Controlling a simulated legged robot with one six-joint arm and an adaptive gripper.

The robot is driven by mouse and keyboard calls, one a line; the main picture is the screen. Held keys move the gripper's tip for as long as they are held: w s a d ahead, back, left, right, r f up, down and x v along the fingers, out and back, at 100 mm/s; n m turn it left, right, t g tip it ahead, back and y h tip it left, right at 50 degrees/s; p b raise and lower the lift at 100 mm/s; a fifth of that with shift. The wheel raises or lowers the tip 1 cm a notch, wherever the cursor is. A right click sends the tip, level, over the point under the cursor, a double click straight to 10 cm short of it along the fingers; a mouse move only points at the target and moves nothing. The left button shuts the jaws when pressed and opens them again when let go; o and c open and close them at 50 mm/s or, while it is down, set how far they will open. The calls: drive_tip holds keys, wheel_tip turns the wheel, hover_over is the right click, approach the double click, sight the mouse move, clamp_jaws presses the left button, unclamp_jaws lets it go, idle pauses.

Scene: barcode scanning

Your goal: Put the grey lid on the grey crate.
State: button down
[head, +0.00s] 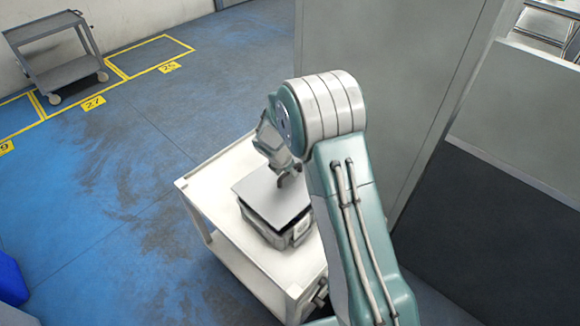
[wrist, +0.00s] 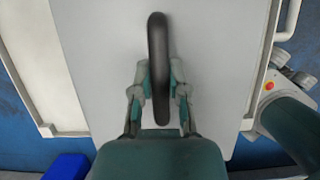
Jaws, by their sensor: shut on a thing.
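The flat grey lid (head: 266,196) lies over the grey crate (head: 293,237) on the white cart. A dark gap or band shows under the lid's near edges, and I cannot tell whether the lid rests on the rim. My gripper (head: 287,177) is above the lid. In the wrist view my gripper (wrist: 160,84) is shut on the lid's black handle (wrist: 158,32), and the lid (wrist: 95,60) fills the middle and hides the crate. My arm covers the right side of the crate in the head view.
The white cart (head: 205,183) has bare top to the left of the crate. A tall grey panel (head: 385,60) stands behind and to the right of my arm. A grey trolley (head: 58,52) stands far left on open blue floor. A blue bin (head: 10,280) is at the left edge.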

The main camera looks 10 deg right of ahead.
sight(289, 180)
drive_tip(key=shift+f, duration=2.7)
drive_tip(key=c, duration=0.5)
unclamp_jaws()
drive_tip(key=shift+c, duration=0.2)
drive_tip(key=shift+r, duration=4.5)
